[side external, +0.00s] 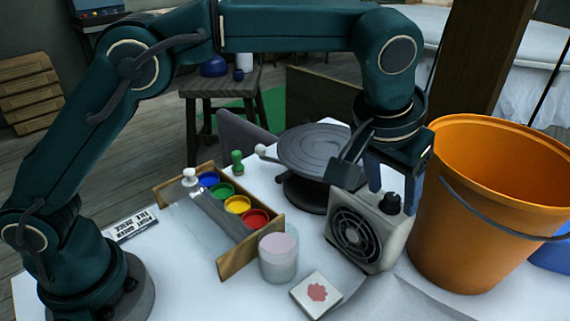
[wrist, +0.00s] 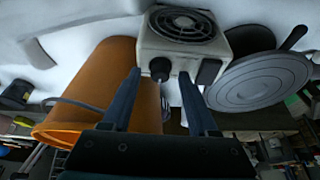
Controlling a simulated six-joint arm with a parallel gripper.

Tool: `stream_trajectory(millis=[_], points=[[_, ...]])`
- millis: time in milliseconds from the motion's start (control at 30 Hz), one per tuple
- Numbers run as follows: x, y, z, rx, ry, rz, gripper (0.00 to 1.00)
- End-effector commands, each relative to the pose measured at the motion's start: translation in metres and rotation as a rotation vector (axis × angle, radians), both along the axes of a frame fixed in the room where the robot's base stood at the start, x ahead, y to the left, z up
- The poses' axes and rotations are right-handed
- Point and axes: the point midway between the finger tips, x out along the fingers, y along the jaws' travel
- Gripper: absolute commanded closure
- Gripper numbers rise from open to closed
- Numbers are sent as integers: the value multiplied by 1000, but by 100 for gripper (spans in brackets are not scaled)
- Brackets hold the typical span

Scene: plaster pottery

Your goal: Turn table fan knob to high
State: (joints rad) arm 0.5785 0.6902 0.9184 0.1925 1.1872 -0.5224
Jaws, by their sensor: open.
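The table fan (side external: 368,232) is a small beige box with a dark round grille, standing on the white table in the side view. It also shows upside down at the top of the wrist view (wrist: 188,42). Its black knob (side external: 390,203) is on top near the right end, and shows in the wrist view (wrist: 160,67) between the fingertips. My gripper (side external: 393,193) is open and points down over the knob. In the wrist view the fingers (wrist: 158,74) lie to either side of the knob, with gaps. Contact and the knob's setting cannot be told.
An orange bucket (side external: 480,240) stands close right of the fan. A grey turntable wheel (side external: 318,148) is close behind left. A wooden tray (side external: 238,262) with paint pots, a glass jar (side external: 279,268) and a stained white tile (side external: 316,292) lie to the left and front.

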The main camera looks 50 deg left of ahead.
Motion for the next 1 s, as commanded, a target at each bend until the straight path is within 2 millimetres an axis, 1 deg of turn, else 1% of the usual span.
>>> stream_trajectory(millis=[200,233,267,300,367,400,733,867,1000], points=[[0,0,-1,0,0,1,40],[0,0,-1,0,0,1,48],[0,0,0,0,0,1,60],[0,0,0,0,0,1,75],[0,0,0,0,0,1,98],[0,0,0,0,0,1,100],[0,1,0,0,1,-33,100],[0,2,0,0,1,-90,100],[1,3,0,-1,0,-186,100]])
